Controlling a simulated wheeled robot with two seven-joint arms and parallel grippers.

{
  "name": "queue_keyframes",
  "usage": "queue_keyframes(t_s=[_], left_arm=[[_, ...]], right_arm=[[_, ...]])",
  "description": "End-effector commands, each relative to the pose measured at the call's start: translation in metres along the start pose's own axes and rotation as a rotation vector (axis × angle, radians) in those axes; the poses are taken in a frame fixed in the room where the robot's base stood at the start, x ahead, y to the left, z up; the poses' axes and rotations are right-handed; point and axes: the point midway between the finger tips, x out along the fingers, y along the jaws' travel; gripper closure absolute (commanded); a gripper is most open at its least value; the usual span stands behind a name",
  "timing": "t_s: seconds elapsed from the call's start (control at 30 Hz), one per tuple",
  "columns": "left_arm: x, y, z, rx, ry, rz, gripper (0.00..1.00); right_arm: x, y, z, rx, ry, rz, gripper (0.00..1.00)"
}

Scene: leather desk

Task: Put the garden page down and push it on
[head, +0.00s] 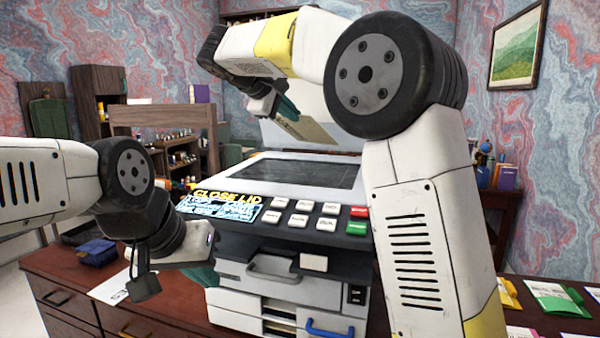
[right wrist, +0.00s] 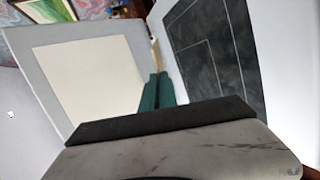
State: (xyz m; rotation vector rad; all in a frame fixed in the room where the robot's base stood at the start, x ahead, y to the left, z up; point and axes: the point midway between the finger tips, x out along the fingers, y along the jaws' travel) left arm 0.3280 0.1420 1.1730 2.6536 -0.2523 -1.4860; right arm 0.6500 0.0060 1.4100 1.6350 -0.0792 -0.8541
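The copier (head: 262,208) stands on the desk with its lid (head: 340,125) raised and its dark glass (head: 310,172) bare. Its display reads "CLOSE LID". My right gripper (head: 287,108) is above the glass in front of the lid. Its green fingers (right wrist: 158,92) are together on a thin beige sheet (head: 308,129), likely the garden page, tilted in the head view and nearly edge-on in the right wrist view (right wrist: 155,54). Its printed face is not readable. My left gripper (head: 205,275) is low at the copier's left front; its fingertips are mostly hidden.
The red-brown desk (head: 60,265) carries a blue item (head: 97,252) and a white printed sheet (head: 110,288) left of the copier. Yellow (head: 507,294) and green (head: 556,298) folders lie at right. A cream panel (right wrist: 85,75) shows on the lid's underside.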

Motion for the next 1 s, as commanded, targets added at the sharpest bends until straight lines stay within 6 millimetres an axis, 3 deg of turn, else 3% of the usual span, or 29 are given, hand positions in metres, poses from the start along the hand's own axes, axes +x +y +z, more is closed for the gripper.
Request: queue_keyframes(t_s=[0.4, 0.87, 0.97, 1.0], left_arm=[[0.0, 0.0, 0.0, 0.0, -0.001, 0.0, 1.0], [0.0, 0.0, 0.0, 0.0, -0.001, 0.0, 1.0], [0.0, 0.0, 0.0, 0.0, -0.001, 0.0, 1.0], [0.0, 0.0, 0.0, 0.0, -0.001, 0.0, 1.0]], right_arm=[[0.027, -0.048, 0.0, -0.001, -0.002, 0.0, 1.0], [0.032, -0.057, 0.0, 0.001, 0.0, 0.001, 1.0], [0.032, -0.058, 0.0, 0.001, 0.0, 0.0, 0.84], [0.032, -0.058, 0.0, 0.001, 0.0, 0.0, 0.83]])
